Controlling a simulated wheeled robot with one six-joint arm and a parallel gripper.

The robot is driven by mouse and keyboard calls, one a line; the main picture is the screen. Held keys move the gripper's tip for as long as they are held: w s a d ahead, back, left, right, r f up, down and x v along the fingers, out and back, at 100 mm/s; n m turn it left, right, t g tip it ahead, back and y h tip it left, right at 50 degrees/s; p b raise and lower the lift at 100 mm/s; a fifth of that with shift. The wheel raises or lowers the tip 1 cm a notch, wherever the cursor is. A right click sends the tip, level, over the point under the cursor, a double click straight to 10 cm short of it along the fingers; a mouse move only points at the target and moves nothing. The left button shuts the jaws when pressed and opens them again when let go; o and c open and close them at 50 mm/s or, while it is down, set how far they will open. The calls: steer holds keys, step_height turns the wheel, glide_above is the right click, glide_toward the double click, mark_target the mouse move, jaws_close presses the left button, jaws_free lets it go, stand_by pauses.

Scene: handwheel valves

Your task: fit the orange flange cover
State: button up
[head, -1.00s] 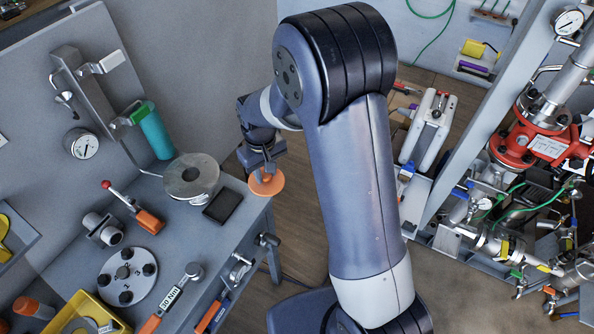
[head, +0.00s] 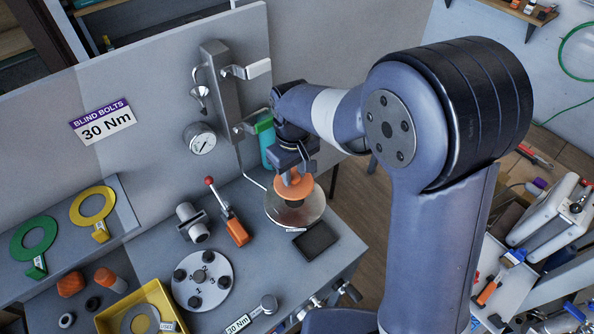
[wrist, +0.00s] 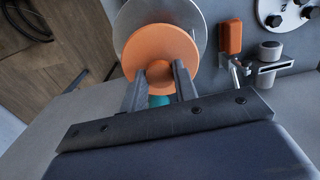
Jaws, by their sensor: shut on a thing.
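The orange flange cover (head: 306,189) is a round disc with a knob on top. My gripper (head: 292,177) is shut on its knob, and the wrist view shows both fingers (wrist: 160,78) around it. I cannot tell whether cover and flange touch.
A teal cylinder (head: 266,140) stands close behind the flange by the back panel. A dark square pad (head: 315,240) lies in front of the flange. A red-knobbed lever clamp (head: 233,225) and a bolted flange (head: 203,281) are to the left.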

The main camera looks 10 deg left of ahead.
mark_target(294, 187)
steer(key=shift+f, duration=0.1)
stand_by(0.3)
steer(key=shift+s+f+b, duration=0.1)
steer(key=shift+f+b, duration=0.1)
steer(key=shift+b, duration=0.1)
steer(key=shift+f+b, duration=1.85)
steer(key=shift+f, duration=0.75)
steer(key=shift+d+f+b, duration=0.1)
steer(key=shift+f+b, duration=0.35)
steer(key=shift+f, duration=0.15)
steer(key=o, duration=1)
steer(key=shift+r, duration=0.1)
